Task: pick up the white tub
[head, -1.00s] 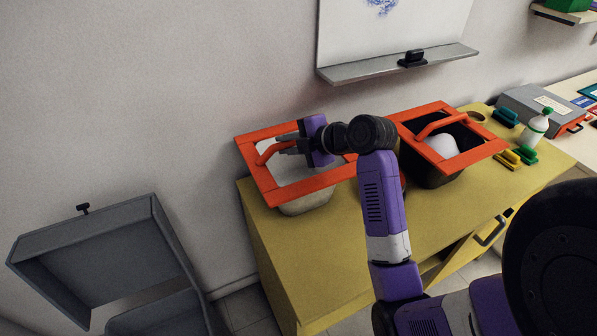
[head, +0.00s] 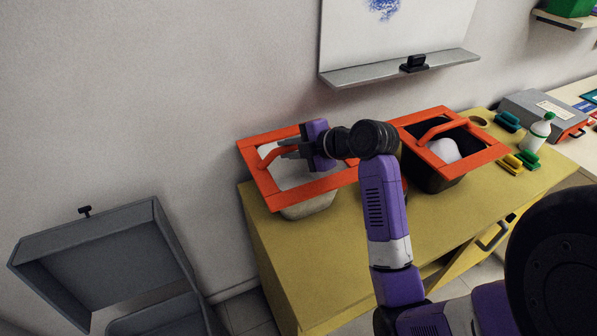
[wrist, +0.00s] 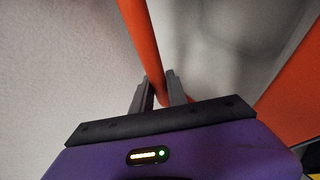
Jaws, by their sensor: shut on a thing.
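The white tub (head: 308,209) is at the left end of the yellow cabinet, with a wide orange rim and an orange handle over its opening. My gripper (head: 284,149) reaches in from the right above the tub and is shut on this handle. In the wrist view the orange handle (wrist: 141,38) runs down between the two grey fingers of my gripper (wrist: 161,86). The tub looks upright. I cannot tell whether its base touches the cabinet top.
A black tub (head: 425,178) with a similar orange rim and a white thing inside stands to the right on the yellow cabinet (head: 310,270). A white bottle (head: 536,133) and brushes are farther right. The wall is close behind; a grey open box (head: 95,255) is lower left.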

